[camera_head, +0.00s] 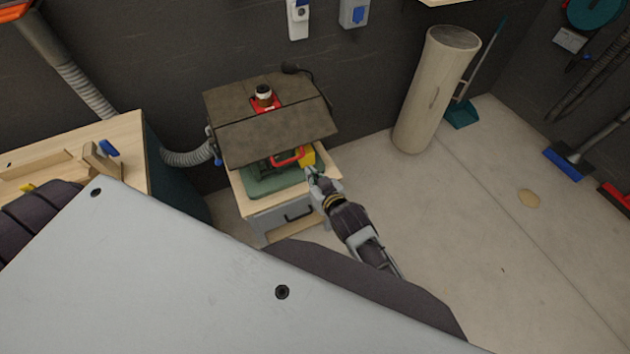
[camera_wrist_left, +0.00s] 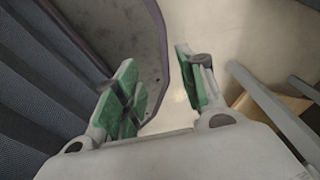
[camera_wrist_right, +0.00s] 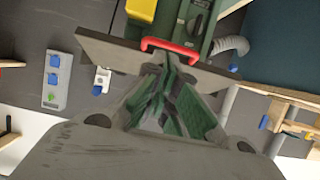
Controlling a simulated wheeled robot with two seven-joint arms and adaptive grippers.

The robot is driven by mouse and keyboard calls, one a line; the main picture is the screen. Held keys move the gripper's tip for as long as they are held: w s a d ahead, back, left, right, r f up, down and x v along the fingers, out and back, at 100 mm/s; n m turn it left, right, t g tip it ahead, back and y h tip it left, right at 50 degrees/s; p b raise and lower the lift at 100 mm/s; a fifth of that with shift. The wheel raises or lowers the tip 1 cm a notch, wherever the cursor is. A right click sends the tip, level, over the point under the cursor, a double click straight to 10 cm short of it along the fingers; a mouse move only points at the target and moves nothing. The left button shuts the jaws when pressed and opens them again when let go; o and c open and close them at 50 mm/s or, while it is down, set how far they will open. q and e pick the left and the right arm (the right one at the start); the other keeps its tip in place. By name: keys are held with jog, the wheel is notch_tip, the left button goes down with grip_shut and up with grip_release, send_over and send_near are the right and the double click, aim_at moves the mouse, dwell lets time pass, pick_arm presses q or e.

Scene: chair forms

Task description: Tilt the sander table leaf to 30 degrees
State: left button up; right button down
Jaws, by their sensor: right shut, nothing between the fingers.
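The sander's brown table leaf (camera_head: 275,138) slopes down toward me in front of the flat rear part (camera_head: 228,102) in the head view. A red handle (camera_head: 288,158) shows under its front edge, by a yellow block (camera_head: 307,157). My right gripper (camera_head: 312,174) is just right of and below the handle. In the right wrist view, my right gripper (camera_wrist_right: 170,62) is shut and empty, its tips overlapping the red handle (camera_wrist_right: 170,47); contact is unclear. The leaf's edge (camera_wrist_right: 110,49) shows behind. My left gripper (camera_wrist_left: 157,85) is open and empty, seen only in the left wrist view.
The sander stands on a small cabinet (camera_head: 285,222) with a wooden top. A grey hose (camera_head: 185,157) joins it from the left, near a wooden workbench (camera_head: 128,135). A tall cylinder (camera_head: 428,95) stands to the right. The floor (camera_head: 480,220) right of the cabinet is mostly clear.

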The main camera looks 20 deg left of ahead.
pick_arm(q)
jog(key=shift+f, duration=0.1)
pick_arm(e)
jog(key=shift+s+d+r, duration=0.15)
jog(key=shift+s+d, duration=0.5)
jog(key=shift+d, duration=0.15)
